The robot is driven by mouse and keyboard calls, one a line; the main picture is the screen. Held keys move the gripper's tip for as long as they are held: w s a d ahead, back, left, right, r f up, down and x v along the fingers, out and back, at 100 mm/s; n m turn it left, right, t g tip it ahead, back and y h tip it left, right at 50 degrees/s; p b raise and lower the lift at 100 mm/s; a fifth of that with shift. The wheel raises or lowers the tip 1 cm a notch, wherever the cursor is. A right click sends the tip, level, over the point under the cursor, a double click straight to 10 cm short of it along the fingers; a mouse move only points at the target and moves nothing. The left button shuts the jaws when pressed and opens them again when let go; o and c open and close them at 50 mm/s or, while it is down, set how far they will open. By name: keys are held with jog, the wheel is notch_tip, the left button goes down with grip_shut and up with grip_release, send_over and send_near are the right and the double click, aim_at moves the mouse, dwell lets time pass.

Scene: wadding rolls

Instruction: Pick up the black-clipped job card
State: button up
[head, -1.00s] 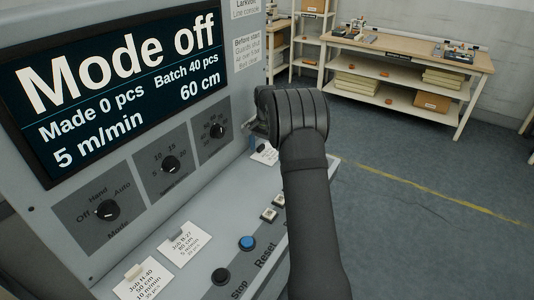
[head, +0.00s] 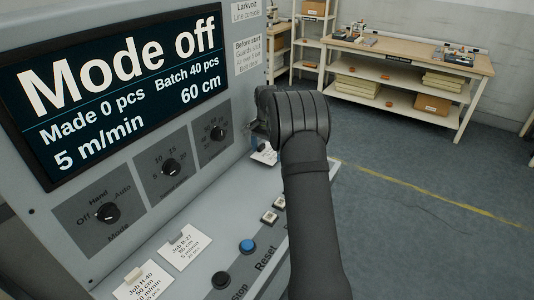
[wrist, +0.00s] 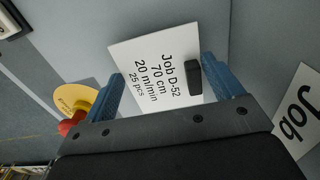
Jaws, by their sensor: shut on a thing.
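The black-clipped job card (wrist: 150,75) is white and reads Job D-52, 70 cm, 20 m/min, 25 pcs. Its black clip (wrist: 194,78) sits near the right finger in the wrist view. My gripper (wrist: 162,86) has its blue fingers on either side of the card and is shut on it. In the head view the card (head: 265,154) shows only partly at the console's far end, beside my dark arm. My gripper's fingers are mostly hidden there behind the wrist.
Job B-27 card (head: 185,248) and Job N-40 card (head: 142,281) lie nearer on the console ledge. A blue button (head: 247,246) and a black button (head: 221,280) are left of my arm. A red button on a yellow disc (wrist: 78,98) is left of my gripper.

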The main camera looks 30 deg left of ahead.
jog(key=r, duration=0.3)
jog(key=shift+w+d, duration=0.1)
jog(key=shift+d, duration=0.25)
jog(key=w+d+r, duration=0.1)
jog(key=d+r, duration=0.5)
jog(key=d, duration=0.5)
jog(key=s, duration=2.8)
send_over(211, 221)
notch_tip(211, 221, down, 6)
jog(key=shift+d+f, duration=0.1)
jog(key=shift+d, duration=0.05)
jog(key=shift+f, duration=2.1)
jog(key=shift+f, duration=0.1)
